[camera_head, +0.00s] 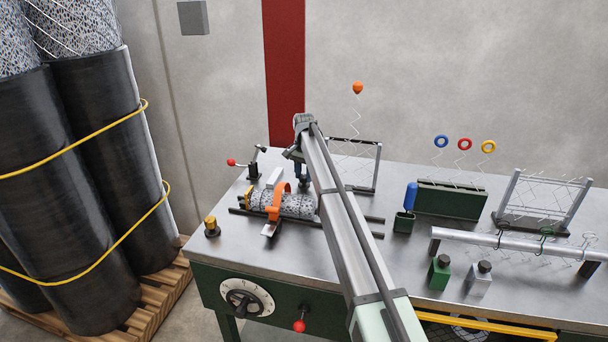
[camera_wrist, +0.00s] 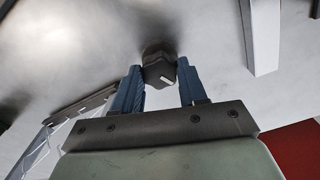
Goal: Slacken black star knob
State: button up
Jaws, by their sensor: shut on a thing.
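The black star knob (camera_wrist: 157,55) shows in the wrist view, dark and lobed, with a small white mark on its near face. It stands on the bare metal bench top. My gripper (camera_wrist: 159,74) has its two blue fingers on either side of the knob and is shut on it. In the head view my gripper (camera_head: 302,170) points down at the bench, behind the wrapped mesh roll. There the knob is mostly hidden by the fingers and arm, so I cannot tell its turn angle.
The patterned mesh roll (camera_head: 290,206) with an orange strap (camera_head: 275,201) lies just in front on dark rails. A red-tipped lever (camera_head: 248,163) stands to the left. A wire-mesh frame (camera_head: 375,168) stands close on the right. A green block (camera_head: 450,201) with ringed wires is farther right.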

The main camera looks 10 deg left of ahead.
aim_at(304, 175)
dwell(0.4)
jog(key=o, duration=1.1)
jog(key=shift+c, duration=0.2)
jog(key=shift+r, duration=0.1)
notch_tip(304, 175, up, 14)
jog(key=shift+f, duration=0.2)
